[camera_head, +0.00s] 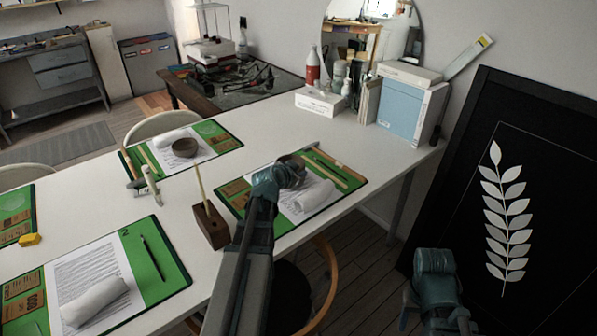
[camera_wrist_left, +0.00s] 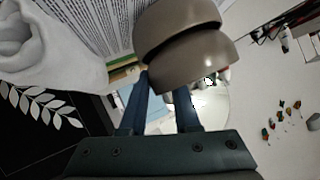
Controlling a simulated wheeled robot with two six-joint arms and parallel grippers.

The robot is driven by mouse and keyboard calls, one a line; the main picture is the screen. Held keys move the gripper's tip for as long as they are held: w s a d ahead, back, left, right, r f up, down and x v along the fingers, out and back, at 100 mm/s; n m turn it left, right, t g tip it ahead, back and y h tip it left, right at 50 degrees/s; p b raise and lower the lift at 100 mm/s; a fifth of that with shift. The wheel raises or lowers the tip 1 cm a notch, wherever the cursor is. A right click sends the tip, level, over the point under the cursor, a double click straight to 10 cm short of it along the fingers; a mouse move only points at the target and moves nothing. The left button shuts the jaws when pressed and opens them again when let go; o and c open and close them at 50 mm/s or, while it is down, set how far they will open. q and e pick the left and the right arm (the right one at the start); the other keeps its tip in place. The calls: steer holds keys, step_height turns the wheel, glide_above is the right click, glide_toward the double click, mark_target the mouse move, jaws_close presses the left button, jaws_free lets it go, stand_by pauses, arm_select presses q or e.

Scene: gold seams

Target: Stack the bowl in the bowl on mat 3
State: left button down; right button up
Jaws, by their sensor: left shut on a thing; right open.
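My left gripper (camera_head: 283,176) is over the right-hand green mat (camera_head: 325,168), whose number I cannot read. It is shut on a grey-brown bowl (camera_wrist_left: 195,60), which looks tilted in the left wrist view. A second grey-brown bowl (camera_wrist_left: 180,18) lies right against it there, on the side toward the paper. The two overlap; I cannot tell whether the held one is seated inside. In the head view the gripper hides much of these bowls (camera_head: 297,168). Another brown bowl (camera_head: 185,147) stands on the back-left mat (camera_head: 219,138). My right gripper (camera_head: 435,262) is open, off the table's right side.
A rolled white cloth (camera_head: 314,196) lies beside the bowls. A wooden block with an upright stick (camera_head: 209,226) stands left of my left arm. The mat marked 2 (camera_head: 160,262) is at the front left. Bottles (camera_head: 312,66) and boxes (camera_head: 319,101) stand at the back. A black leaf panel (camera_head: 540,200) leans at the right.

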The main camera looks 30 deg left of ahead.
arm_select(q)
steer(key=shift+f, duration=0.1)
steer(key=c, duration=0.6)
jaws_free()
steer(key=shift+o, duration=0.2)
steer(key=p+v, duration=0.3)
steer(key=v, duration=0.4)
steer(key=shift+s+p, duration=0.2)
steer(key=shift+p, duration=0.1)
steer(key=shift+s, duration=0.1)
